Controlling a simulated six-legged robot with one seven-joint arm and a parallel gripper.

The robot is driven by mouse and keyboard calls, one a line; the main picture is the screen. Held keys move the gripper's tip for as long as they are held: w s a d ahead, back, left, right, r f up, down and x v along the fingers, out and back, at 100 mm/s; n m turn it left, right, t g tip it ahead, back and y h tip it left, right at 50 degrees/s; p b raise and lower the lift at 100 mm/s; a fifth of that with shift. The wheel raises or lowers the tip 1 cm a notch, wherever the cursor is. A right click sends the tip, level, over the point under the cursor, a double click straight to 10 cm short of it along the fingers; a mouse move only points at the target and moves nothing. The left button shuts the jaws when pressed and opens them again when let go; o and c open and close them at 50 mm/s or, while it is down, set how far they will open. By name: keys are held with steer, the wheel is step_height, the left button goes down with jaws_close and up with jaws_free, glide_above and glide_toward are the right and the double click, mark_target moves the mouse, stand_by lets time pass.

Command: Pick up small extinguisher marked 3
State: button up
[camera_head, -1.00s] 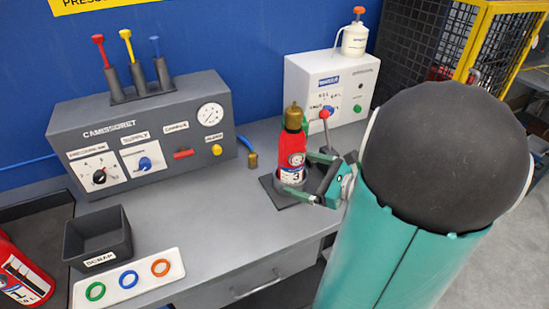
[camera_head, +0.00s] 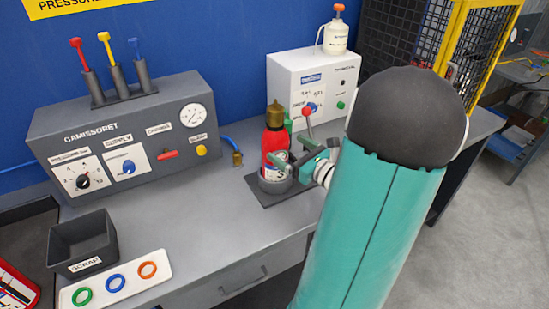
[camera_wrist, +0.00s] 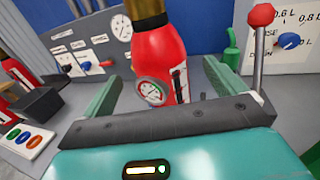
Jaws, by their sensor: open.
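The small extinguisher (camera_head: 273,140) is red with a brass top and a white label; its number is partly covered by my gripper. It stands upright in a round grey holder (camera_head: 275,183) on the bench. My gripper (camera_head: 284,164) is at the extinguisher's lower body, coming from the right. In the wrist view the extinguisher (camera_wrist: 160,60) rises between the two green fingers of my gripper (camera_wrist: 160,88), with its gauge facing the camera. The fingers are open, with a gap visible on the left side. The extinguisher's base is hidden behind the palm there.
A red-knobbed lever (camera_head: 307,114) stands close by on the right, before a white dosing box (camera_head: 315,80). A green object (camera_wrist: 232,50) is behind. A grey control panel (camera_head: 125,135), scrap bin (camera_head: 83,243) and ring tray (camera_head: 117,282) are left.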

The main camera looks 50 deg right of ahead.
steer(key=shift+w+d+f, duration=0.1)
steer(key=shift+w, duration=3)
jaws_close()
